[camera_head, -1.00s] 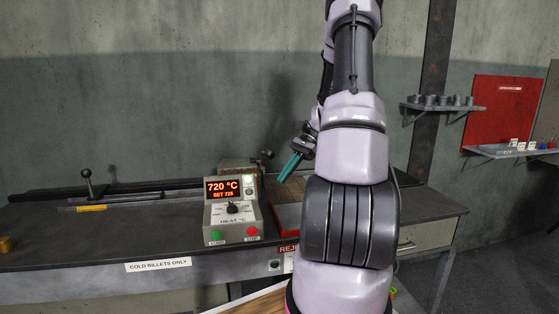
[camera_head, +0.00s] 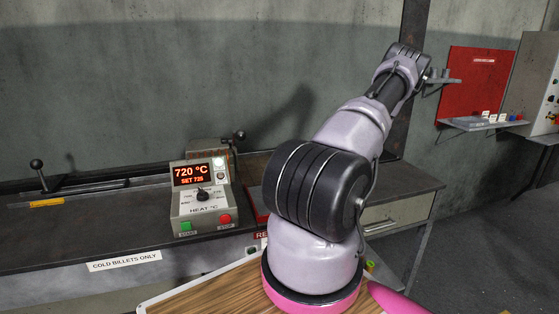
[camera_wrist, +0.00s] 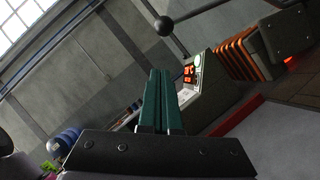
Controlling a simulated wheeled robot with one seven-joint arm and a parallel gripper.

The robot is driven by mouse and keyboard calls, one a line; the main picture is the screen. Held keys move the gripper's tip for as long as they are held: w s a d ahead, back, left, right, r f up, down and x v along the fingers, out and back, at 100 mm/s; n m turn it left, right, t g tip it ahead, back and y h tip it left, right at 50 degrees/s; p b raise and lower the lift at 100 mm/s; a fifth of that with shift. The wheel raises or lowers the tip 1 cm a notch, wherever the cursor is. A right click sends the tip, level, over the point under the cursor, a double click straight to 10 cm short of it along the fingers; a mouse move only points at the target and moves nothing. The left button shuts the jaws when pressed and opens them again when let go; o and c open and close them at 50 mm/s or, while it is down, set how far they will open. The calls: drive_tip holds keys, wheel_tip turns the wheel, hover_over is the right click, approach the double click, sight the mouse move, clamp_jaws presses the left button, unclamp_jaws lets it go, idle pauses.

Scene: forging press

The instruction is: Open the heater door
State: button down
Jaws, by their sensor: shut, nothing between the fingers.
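The heater control box (camera_head: 201,200) shows 720 °C with a dial and green and red buttons; its display also shows in the wrist view (camera_wrist: 189,74). Behind it is a ball-ended lever (camera_head: 239,135). In the wrist view a dark ball on a rod (camera_wrist: 163,25) stands above my fingertips, apart from them. Orange ribs (camera_wrist: 240,57) and a grey block (camera_wrist: 286,38) with a red glow lie at the right. Which part is the heater door is unclear.
The dark bench (camera_head: 100,228) carries another ball-ended lever (camera_head: 37,165) at the left. A drawer (camera_head: 396,212) is at its right. A red board (camera_head: 475,85) and a small shelf (camera_head: 485,123) are on the right wall. Floor is free at the right.

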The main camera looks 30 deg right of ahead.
sight(241, 140)
drive_tip(key=w+a+r, duration=0.4)
drive_tip(key=w+a, duration=0.1)
drive_tip(key=w, duration=0.1)
drive_tip(key=shift+w+a+r, duration=0.2)
drive_tip(key=shift+a+r, duration=0.1)
drive_tip(key=shift+r, duration=0.1)
